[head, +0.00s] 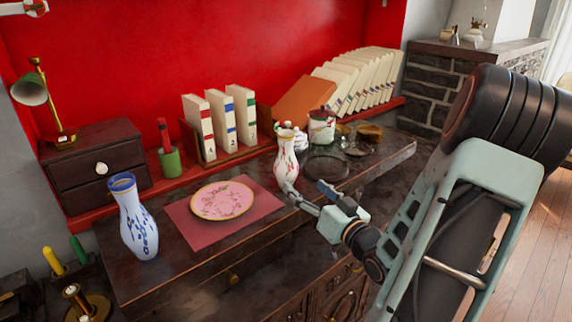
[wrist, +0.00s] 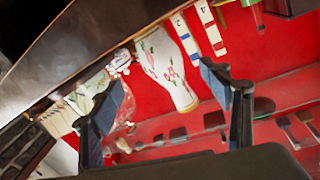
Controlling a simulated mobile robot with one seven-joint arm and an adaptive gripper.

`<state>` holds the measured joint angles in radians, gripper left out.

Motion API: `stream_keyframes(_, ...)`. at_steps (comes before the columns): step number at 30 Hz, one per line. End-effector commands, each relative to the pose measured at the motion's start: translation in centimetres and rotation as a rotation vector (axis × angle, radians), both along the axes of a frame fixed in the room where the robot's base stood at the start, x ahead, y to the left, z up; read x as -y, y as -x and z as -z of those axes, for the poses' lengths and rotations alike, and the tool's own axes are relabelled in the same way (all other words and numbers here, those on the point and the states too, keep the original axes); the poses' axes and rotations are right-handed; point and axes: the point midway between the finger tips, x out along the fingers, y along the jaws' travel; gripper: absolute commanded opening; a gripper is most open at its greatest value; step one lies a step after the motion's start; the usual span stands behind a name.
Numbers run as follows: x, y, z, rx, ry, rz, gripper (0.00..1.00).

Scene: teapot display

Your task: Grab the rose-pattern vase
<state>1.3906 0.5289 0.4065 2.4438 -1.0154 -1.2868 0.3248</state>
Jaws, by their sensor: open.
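The rose-pattern vase (head: 286,164), white with red-pink flowers and green leaves, stands upright on the dark wooden desk (head: 200,262), right of the pink plate. My gripper (head: 306,194) is open, low in front of the vase and slightly to its right in the head view. In the wrist view the vase (wrist: 165,68) appears tilted between the two spread fingers (wrist: 163,76), with its mouth toward the lower right. A gap shows between the vase and each finger; the fingers are not closed on it. One fingertip overlaps the vase's lower part in the head view.
A pink floral plate (head: 222,200) lies on a red mat (head: 190,233). A blue-and-white vase (head: 138,222) stands at the desk's left. Behind are upright books (head: 220,120), a lidded jar (head: 321,127) and small dishes. A dark round dish (head: 326,168) sits right of the rose-pattern vase.

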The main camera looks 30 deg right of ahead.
Motion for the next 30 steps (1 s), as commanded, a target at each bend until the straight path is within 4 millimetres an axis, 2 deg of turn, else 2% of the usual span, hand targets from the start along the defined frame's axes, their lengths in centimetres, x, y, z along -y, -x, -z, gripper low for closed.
stream_keyframes(2,0.1,-0.5,0.0,0.007,-0.003,0.0,0.71)
stream_keyframes(9,0.3,-4.3,0.0,0.007,-0.002,0.0,0.71)
stream_keyframes(17,0.4,-6.5,-0.1,0.007,-0.002,0.001,0.71)
stream_keyframes(24,0.5,-10.0,-0.2,0.006,-0.002,0.001,0.71)
stream_keyframes(30,0.6,-10.7,-0.3,0.005,-0.002,0.001,0.71)
